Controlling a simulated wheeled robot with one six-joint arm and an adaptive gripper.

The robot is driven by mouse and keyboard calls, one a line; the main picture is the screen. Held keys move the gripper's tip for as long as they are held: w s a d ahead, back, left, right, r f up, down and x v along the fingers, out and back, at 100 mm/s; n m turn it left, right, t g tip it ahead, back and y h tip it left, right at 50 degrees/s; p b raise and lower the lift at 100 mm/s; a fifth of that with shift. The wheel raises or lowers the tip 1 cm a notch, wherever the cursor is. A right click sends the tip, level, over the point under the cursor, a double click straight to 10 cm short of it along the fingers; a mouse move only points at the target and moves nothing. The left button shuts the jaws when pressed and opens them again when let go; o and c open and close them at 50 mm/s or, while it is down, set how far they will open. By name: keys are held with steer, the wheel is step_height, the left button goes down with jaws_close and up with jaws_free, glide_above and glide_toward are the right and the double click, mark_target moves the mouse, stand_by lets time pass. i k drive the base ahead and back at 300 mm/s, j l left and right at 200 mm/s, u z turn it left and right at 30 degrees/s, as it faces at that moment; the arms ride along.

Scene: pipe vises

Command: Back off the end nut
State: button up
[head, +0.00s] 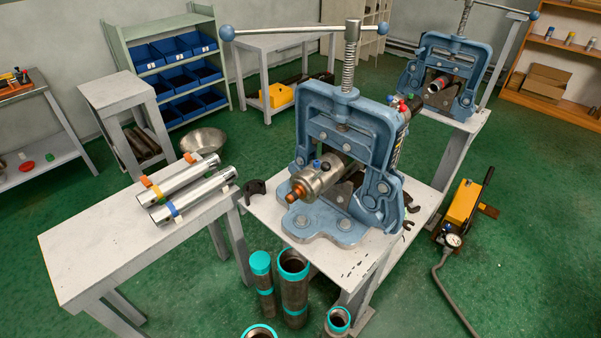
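A steel cylinder (318,180) lies through the near blue pipe vise (345,105), which stands on a pale metal bench. A copper-orange nut-like part (297,190) shows at the cylinder's near end, facing me and clear of the vise frame. It looks like the end nut, but its threads are too small to make out. Small blue and dark fittings sit on top of the cylinder near this end. The vise frame hides the cylinder's middle. My gripper is not in view.
A dark hook-shaped wrench (254,190) lies at the bench's left edge. Two silver tubes (190,185) lie on the left table. Pipes with teal ends (293,285) stand on the floor in front. A yellow pump (462,208) with a hose stands right. Green floor is open around it.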

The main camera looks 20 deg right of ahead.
mark_target(325, 167)
steer(key=j, duration=0.6)
steer(key=i+j+u, duration=0.1)
steer(key=j, duration=0.5)
steer(key=i+j, duration=0.1)
steer(key=j, duration=0.5)
steer(key=j+u, duration=0.1)
steer(key=j, duration=0.5)
steer(key=i, duration=0.05)
